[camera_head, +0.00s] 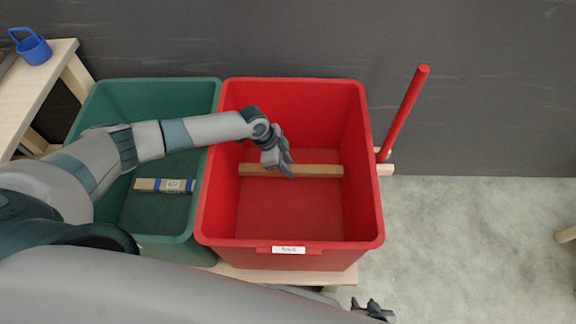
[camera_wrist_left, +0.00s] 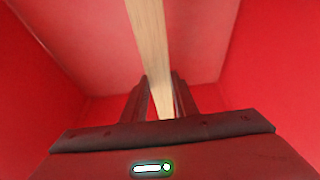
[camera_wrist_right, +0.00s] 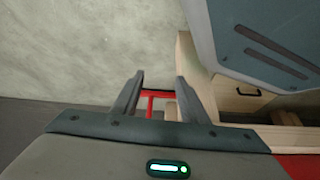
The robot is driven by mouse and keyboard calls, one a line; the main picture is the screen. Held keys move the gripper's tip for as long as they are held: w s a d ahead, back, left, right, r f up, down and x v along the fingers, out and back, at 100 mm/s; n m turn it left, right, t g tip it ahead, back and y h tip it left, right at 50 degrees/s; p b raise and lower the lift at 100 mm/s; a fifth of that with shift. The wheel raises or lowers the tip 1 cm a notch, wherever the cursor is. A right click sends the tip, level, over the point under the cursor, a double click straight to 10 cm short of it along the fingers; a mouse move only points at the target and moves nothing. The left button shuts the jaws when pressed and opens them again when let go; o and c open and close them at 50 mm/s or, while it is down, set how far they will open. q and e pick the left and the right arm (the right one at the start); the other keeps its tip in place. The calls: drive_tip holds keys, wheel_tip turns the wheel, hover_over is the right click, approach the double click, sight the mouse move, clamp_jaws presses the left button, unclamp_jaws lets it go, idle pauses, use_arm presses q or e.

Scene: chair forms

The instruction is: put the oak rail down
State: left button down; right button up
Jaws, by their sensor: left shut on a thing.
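The oak rail (camera_head: 318,171) is a long pale wooden bar lying crosswise inside the red bin (camera_head: 288,250). My left gripper (camera_head: 287,168) reaches down into the red bin and is shut on the rail near its middle. In the left wrist view the rail (camera_wrist_left: 148,40) runs between the two fingers (camera_wrist_left: 160,90). The rail looks level; whether it touches the bin floor I cannot tell. My right gripper (camera_head: 375,311) is at the bottom of the head view, outside the bin. In the right wrist view its fingers (camera_wrist_right: 157,90) are apart with nothing between them.
A green bin (camera_head: 150,88) stands left of the red bin and holds a labelled wooden piece (camera_head: 165,185). A red pole (camera_head: 405,110) rises at the red bin's right. Open floor lies at right.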

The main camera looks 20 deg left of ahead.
use_arm(q)
drive_tip(key=shift+f, duration=0.15)
use_arm(e)
drive_tip(key=shift+w, duration=0.15)
use_arm(q)
drive_tip(key=shift+f, duration=0.25)
drive_tip(key=shift+f+b, duration=0.2)
drive_tip(key=shift+b, duration=0.15)
use_arm(e)
drive_tip(key=shift+s+d+f, duration=0.2)
drive_tip(key=shift+s, duration=0.05)
use_arm(q)
drive_tip(key=shift+f, duration=0.15)
drive_tip(key=c, duration=1.4)
unclamp_jaws()
use_arm(e)
drive_tip(key=shift+s+d+f, duration=0.1)
drive_tip(key=shift+s+d, duration=0.35)
drive_tip(key=shift+d, duration=0.05)
drive_tip(key=shift+w, duration=0.15)
drive_tip(key=shift+a, duration=0.15)
